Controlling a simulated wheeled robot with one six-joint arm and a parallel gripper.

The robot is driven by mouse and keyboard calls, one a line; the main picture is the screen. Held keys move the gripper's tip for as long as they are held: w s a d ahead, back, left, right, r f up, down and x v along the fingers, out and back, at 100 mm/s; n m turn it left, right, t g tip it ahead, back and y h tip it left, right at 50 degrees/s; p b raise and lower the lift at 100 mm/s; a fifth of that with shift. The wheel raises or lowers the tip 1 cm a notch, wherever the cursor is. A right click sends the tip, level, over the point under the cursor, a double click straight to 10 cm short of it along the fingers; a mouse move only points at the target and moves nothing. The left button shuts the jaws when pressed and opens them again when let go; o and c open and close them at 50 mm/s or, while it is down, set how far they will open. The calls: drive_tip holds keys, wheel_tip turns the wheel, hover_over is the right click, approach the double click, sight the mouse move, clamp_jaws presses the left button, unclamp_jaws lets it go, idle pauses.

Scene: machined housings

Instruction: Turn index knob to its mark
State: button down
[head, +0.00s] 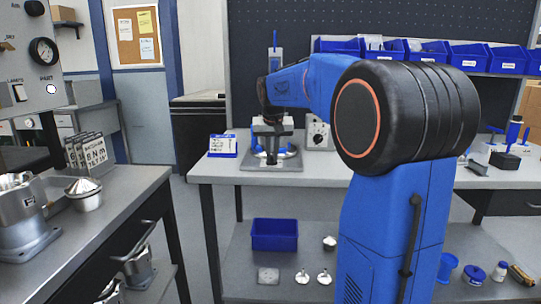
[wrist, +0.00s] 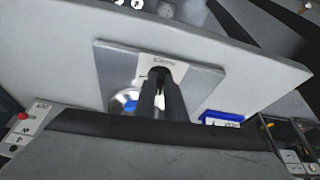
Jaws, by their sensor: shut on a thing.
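My gripper (head: 272,146) reaches down over a grey fixture plate (head: 256,166) on the bench. In the wrist view, my two dark fingers (wrist: 160,82) are shut at a small dark round part, the index knob (wrist: 158,71), beside a pale label on the plate (wrist: 200,84). The fingers hide most of the knob, and neither its pointer nor its mark can be made out. A shiny round metal part (wrist: 124,100) sits beside the fingers. In the head view, blue pieces show on both sides of my gripper.
A blue-and-white card (head: 222,145) stands left of the plate. A box with a dial (head: 318,136) stands close on the right. Blue bins (head: 390,48) line the back. A side counter (head: 110,205) with metal housings stands at the left.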

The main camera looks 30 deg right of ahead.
drive_tip(key=n+y, duration=0.1)
drive_tip(key=n, duration=0.2)
drive_tip(key=d+n+y, duration=0.1)
drive_tip(key=n, duration=0.2)
drive_tip(key=shift+s+d+t+y, duration=0.1)
drive_tip(key=shift+d+t+y, duration=0.05)
drive_tip(key=shift+t+y, duration=0.15)
drive_tip(key=n, duration=0.2)
drive_tip(key=n+y, duration=0.1)
drive_tip(key=n, duration=0.1)
drive_tip(key=n+y, duration=0.1)
drive_tip(key=n, duration=0.1)
drive_tip(key=shift+d, duration=0.4)
drive_tip(key=shift+g, duration=0.5)
drive_tip(key=c, duration=1.8)
unclamp_jaws()
drive_tip(key=shift+r, duration=0.1)
drive_tip(key=v, duration=1.7)
drive_tip(key=shift+d, duration=0.1)
drive_tip(key=shift+s, duration=0.1)
